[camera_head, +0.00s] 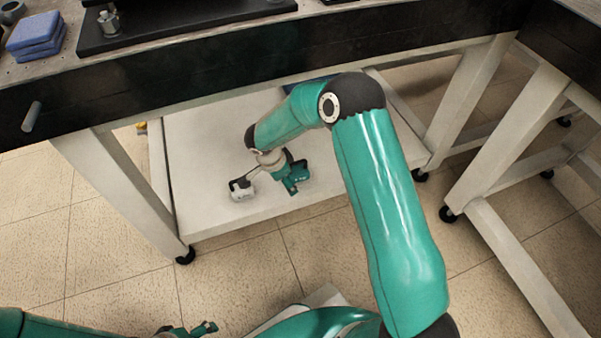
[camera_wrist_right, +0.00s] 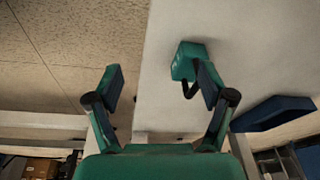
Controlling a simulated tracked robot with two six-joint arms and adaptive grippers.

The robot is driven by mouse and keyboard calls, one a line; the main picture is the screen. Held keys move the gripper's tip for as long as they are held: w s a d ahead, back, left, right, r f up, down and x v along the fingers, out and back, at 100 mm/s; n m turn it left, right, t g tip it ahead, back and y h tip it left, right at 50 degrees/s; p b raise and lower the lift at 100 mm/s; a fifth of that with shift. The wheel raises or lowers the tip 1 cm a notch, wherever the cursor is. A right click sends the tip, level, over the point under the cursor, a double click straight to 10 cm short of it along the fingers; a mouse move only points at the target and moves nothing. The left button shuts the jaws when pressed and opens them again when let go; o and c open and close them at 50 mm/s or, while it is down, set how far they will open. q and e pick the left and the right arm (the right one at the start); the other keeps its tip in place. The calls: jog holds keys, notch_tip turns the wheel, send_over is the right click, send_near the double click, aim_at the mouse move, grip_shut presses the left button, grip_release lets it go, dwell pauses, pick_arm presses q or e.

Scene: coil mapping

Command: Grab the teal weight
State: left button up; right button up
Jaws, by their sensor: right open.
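The teal weight (camera_wrist_right: 186,60), a block with a black handle, rests on the white lower shelf in the right wrist view. It lies just beyond one fingertip of my right gripper (camera_wrist_right: 160,76), outside the gap between the fingers. That gripper is open, with nothing between its fingers. In the head view my right arm reaches down under the table, and the right gripper (camera_head: 288,184) is low over the shelf. Teal parts there blend together, so I cannot clearly separate the weight from the gripper. My left gripper (camera_head: 203,329) shows at the bottom edge, too small to read.
The white lower shelf (camera_head: 210,215) is enclosed by table legs (camera_head: 125,190). The dark table edge (camera_head: 190,75) hangs above my right arm. A dark blue object (camera_wrist_right: 272,113) lies farther back on the shelf. Blue pads (camera_head: 35,36) lie on the tabletop.

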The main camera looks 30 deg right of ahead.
jog(key=w+d+r+m+h, duration=0.2)
jog(key=w+d+r+m, duration=0.1)
jog(key=d, duration=0.1)
jog(key=b+x, duration=0.2)
jog(key=x, duration=0.4)
jog(key=shift+w+d+b, duration=0.2)
jog(key=shift+d+b, duration=0.1)
jog(key=shift+b, duration=0.05)
jog(key=shift+w+b+x, duration=0.15)
jog(key=shift+b+x, duration=0.5)
jog(key=shift+x, duration=0.65)
jog(key=shift+w+b+x, duration=0.15)
jog(key=shift+b+x, duration=0.45)
jog(key=shift+x, duration=0.65)
jog(key=shift+c, duration=0.3)
grip_shut()
jog(key=shift+r, duration=0.15)
